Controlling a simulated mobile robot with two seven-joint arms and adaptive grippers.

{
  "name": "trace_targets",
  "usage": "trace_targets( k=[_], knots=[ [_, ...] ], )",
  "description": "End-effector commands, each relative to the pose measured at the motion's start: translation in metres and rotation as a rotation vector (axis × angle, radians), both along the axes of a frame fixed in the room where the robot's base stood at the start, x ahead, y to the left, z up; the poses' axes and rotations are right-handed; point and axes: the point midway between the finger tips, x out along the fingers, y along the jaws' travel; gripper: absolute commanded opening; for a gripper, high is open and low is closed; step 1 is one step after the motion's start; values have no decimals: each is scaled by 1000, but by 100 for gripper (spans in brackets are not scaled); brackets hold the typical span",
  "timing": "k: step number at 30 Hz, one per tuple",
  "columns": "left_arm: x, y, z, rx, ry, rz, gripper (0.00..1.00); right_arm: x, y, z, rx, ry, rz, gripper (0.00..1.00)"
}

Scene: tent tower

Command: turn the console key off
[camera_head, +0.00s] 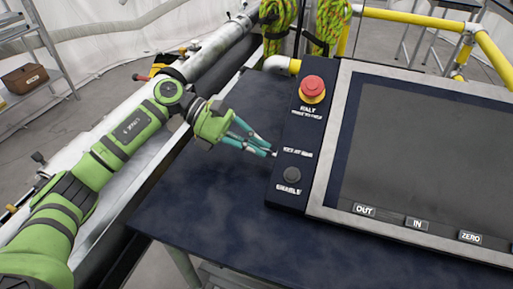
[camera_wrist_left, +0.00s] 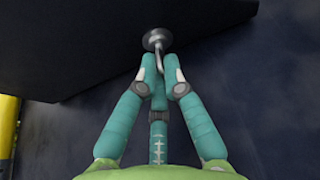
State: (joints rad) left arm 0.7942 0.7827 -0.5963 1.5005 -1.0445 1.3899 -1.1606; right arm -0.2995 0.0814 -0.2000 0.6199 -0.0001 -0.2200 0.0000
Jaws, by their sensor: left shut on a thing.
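The console (camera_head: 288,140) is a dark panel with a large screen on the dark table. The key (camera_wrist_left: 159,58) shows in the left wrist view as a small metal piece standing out from a round metal lock (camera_wrist_left: 157,38) on the console's dark side face. My left gripper (camera_head: 268,151) reaches in from the left at the console's left edge. Its teal fingers also show in the left wrist view (camera_wrist_left: 160,78), shut on the key. In the head view the fingers hide most of the key and lock. My right gripper is in neither view.
A red stop button (camera_head: 312,89) sits above the gripper on the console, and a dark ENABLE knob (camera_head: 292,175) below it. The screen (camera_head: 430,155) has several labels along its bottom. The dark tabletop (camera_head: 215,215) is clear in front of the gripper.

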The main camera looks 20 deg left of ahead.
Motion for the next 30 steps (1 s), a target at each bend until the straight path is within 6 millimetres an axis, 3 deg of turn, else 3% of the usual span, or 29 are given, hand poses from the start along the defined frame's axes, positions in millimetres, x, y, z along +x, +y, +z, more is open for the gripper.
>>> trace_targets(
  k=[3,4,5,17,22,30],
  knots=[
    [0,0,1,-1,-1,0,0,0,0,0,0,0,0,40],
    [0,0,1,-1,-1,1,22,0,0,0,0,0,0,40],
    [0,0,1,-1,-1,1,34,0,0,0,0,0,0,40],
    [0,4,1,1,-3,2,34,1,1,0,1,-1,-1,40],
    [2,26,11,0,-3,5,34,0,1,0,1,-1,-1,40],
    [4,79,33,-1,-4,5,34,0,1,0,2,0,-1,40]
  ],
)
